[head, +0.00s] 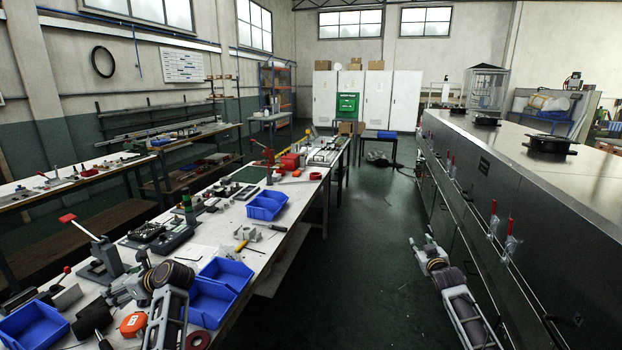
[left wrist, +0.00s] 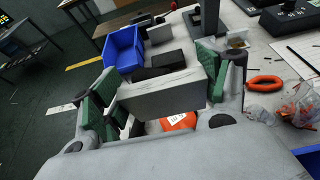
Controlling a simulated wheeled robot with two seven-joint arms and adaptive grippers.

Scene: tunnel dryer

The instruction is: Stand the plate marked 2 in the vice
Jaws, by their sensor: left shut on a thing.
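My left gripper (head: 118,292) is low over the near end of the long workbench. In the left wrist view its two green-padded fingers (left wrist: 160,98) are shut on a flat grey plate (left wrist: 163,97), one finger at each end. The plate stands on edge between them. No number shows on the side I see, so I cannot read its mark. Just beyond the plate are dark blocks (left wrist: 160,64); I cannot tell if they belong to the vice. My right gripper (head: 425,245) is over the floor beside the steel dryer, away from the bench; its fingers are too small to read.
A blue bin (head: 35,325) stands at the bench's near left, and more blue bins (head: 228,272) to the right. An orange tape measure (head: 133,324) lies near my left gripper. A lever press (head: 95,258) stands behind. The dryer (head: 540,200) lines the right; the aisle is clear.

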